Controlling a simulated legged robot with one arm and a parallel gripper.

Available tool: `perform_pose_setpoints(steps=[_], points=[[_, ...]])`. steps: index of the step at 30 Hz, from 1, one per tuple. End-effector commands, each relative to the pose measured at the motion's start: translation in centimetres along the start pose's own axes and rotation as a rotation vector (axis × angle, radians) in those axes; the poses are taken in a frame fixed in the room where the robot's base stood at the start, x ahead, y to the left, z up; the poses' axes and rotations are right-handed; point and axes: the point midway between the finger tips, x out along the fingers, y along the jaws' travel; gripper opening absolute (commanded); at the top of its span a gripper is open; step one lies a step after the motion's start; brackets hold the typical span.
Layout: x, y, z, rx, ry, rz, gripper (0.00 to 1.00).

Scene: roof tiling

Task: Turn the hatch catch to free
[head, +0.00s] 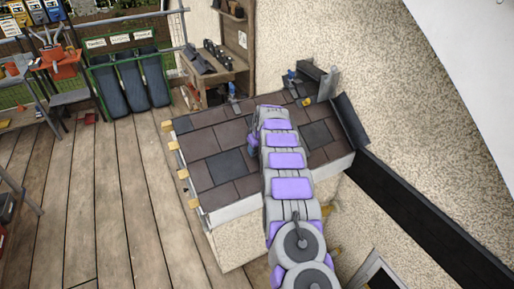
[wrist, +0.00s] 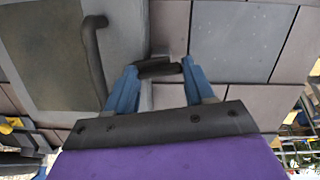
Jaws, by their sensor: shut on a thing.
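In the wrist view the hatch (wrist: 52,55) is a dark panel in a grey frame at upper left, with a curved dark handle bar (wrist: 94,55) on it. The catch (wrist: 158,68) is a short dark bar just right of the hatch frame, lying roughly across the picture. My gripper (wrist: 160,75) has its blue fingers on either side of the catch, and it is shut on it. In the head view my arm covers the hatch and the catch, and the fingers are mostly hidden.
Dark roof tiles (head: 205,145) surround the spot on a small sloped roof. A wall rises behind at right. A wooden workbench (head: 225,70) and a green rack (head: 130,75) stand at the back. Wooden decking (head: 110,210) at left is mostly clear.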

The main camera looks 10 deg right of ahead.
Motion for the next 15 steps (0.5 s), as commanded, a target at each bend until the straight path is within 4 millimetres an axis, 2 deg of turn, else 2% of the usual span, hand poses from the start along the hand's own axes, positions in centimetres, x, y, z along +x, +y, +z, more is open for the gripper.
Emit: perform_pose_setpoints(steps=[15], points=[[-0.18, -0.17, 0.13, -0.469, -0.003, 0.094, 0.23]])
